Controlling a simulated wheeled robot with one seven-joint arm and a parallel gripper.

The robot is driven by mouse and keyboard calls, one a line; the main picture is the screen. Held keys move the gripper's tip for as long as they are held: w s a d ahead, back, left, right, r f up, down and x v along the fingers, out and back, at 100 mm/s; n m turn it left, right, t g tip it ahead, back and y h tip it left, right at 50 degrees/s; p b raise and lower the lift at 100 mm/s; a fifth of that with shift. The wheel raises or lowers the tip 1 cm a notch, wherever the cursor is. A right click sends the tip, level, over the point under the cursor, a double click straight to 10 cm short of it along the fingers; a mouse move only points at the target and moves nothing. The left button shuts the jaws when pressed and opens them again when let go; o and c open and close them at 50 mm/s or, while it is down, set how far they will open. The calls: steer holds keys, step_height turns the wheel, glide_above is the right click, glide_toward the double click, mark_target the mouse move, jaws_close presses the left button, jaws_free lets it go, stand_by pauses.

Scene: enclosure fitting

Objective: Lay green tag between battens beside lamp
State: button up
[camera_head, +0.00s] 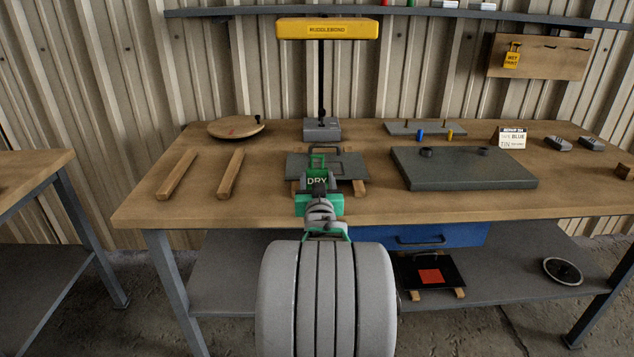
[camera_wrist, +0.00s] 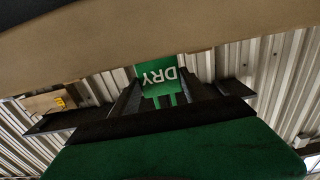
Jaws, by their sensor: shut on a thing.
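The green tag (camera_head: 317,180) marked "DRY" is in my gripper (camera_head: 319,188), whose jaws are shut on it. In the wrist view the tag (camera_wrist: 158,78) shows upside down between the two dark fingers (camera_wrist: 160,95). In the head view the tag appears in front of a grey plate on wooden strips; whether it touches the plate I cannot tell. Two wooden battens (camera_head: 177,174) (camera_head: 230,174) lie apart on the bench at left, with bare wood between them. The lamp, a yellow bar (camera_head: 327,29) marked "RUDDLEBOND" on a black post, stands on a grey base (camera_head: 321,130) behind my gripper.
The grey plate (camera_head: 352,168) has a handle. A round wooden board (camera_head: 236,127) lies behind the battens. A large dark slab (camera_head: 463,167) lies at right, with a small card (camera_head: 512,138) behind it. A yellow tag (camera_head: 512,56) hangs on the wall board. The bench's front left is clear.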

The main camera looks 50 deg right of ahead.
steer(key=o, duration=1.3)
steer(key=shift+r, duration=0.15)
